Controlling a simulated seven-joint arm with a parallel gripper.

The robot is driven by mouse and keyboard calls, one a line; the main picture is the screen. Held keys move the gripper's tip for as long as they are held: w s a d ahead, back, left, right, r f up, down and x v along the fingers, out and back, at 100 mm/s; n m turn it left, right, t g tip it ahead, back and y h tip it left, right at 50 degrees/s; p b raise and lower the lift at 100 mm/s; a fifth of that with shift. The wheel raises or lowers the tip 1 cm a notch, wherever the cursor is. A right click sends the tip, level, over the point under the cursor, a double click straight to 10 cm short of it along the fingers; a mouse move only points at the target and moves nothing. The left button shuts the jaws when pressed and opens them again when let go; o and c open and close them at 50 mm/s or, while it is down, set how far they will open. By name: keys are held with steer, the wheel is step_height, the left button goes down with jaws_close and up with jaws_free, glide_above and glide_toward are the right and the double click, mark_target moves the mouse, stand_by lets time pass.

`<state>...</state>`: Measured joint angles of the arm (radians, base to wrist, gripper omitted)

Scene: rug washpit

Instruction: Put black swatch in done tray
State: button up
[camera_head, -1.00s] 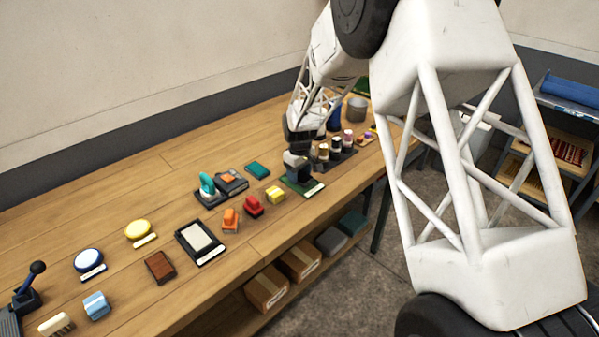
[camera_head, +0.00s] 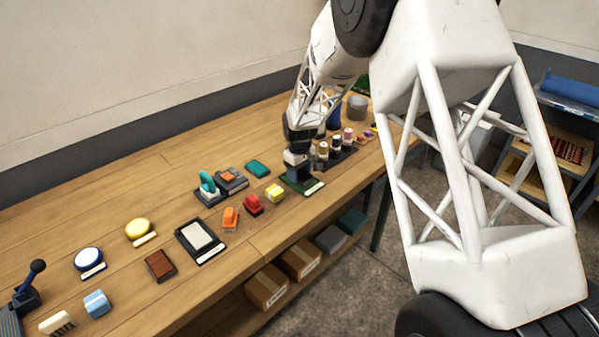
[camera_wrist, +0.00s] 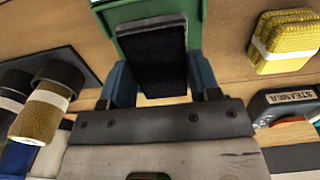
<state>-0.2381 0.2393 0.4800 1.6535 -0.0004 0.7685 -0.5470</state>
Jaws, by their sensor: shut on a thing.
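The black swatch (camera_wrist: 153,55) is a dark flat block between the two blue fingers of my gripper (camera_wrist: 160,85) in the wrist view. My gripper (camera_head: 299,176) is shut on it, low over a green tray. The green tray (camera_head: 313,187) lies on the bench with a pale label on its front edge; its green rim (camera_wrist: 127,45) also shows around the swatch in the wrist view. I cannot tell whether the swatch touches the tray floor. In the head view my gripper hides most of the swatch.
A yellow sponge-like block (camera_head: 275,193) and a red block (camera_head: 253,205) lie left of the tray. A rack of several jars (camera_head: 336,150) stands close on the right. The steamer (camera_wrist: 290,102) is nearby. Bare bench lies behind.

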mark_target(299, 173)
steer(key=shift+f, duration=0.4)
stand_by(0.7)
steer(key=o, duration=1.3)
steer(key=shift+c, duration=0.2)
steer(key=shift+r, duration=0.15)
steer(key=shift+r, duration=3.35)
